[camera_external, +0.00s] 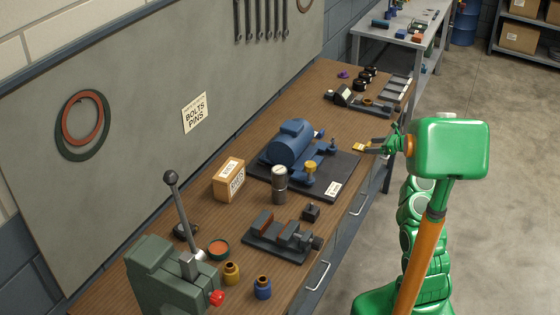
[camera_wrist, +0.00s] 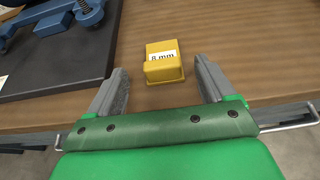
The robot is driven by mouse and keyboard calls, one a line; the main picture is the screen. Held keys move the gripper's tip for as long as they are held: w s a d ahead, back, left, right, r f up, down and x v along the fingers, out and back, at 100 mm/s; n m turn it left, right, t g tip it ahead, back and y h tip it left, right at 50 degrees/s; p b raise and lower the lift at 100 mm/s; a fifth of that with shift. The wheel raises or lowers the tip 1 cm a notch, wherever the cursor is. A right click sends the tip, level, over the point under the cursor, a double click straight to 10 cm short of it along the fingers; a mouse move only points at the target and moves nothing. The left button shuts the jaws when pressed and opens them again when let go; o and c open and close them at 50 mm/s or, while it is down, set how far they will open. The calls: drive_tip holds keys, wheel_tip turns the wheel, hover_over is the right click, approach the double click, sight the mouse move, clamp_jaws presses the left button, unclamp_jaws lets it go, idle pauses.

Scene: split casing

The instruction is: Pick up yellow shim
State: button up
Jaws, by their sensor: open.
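The yellow shim (camera_wrist: 163,69) is a small yellow block with a white "8 mm" label. It rests on the wooden bench near its front edge. In the external view the yellow shim (camera_external: 359,147) shows as a small yellow patch just left of my gripper (camera_external: 370,146). In the wrist view my gripper (camera_wrist: 160,88) is open, with one grey finger on each side of the shim and gaps between. The shim lies at and slightly beyond the fingertips. Nothing is held.
A dark plate (camera_external: 262,189) with a blue pump (camera_external: 290,145) lies left of the shim. A black vise (camera_external: 360,103) stands farther back on the bench (camera_external: 215,262). Drawer handles (camera_external: 318,276) stick out along the bench front. The wood around the shim is clear.

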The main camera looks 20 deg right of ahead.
sight(370, 145)
drive_tip(key=x, duration=0.3)
drive_tip(key=shift+w, duration=0.25)
drive_tip(key=c, duration=1.1)
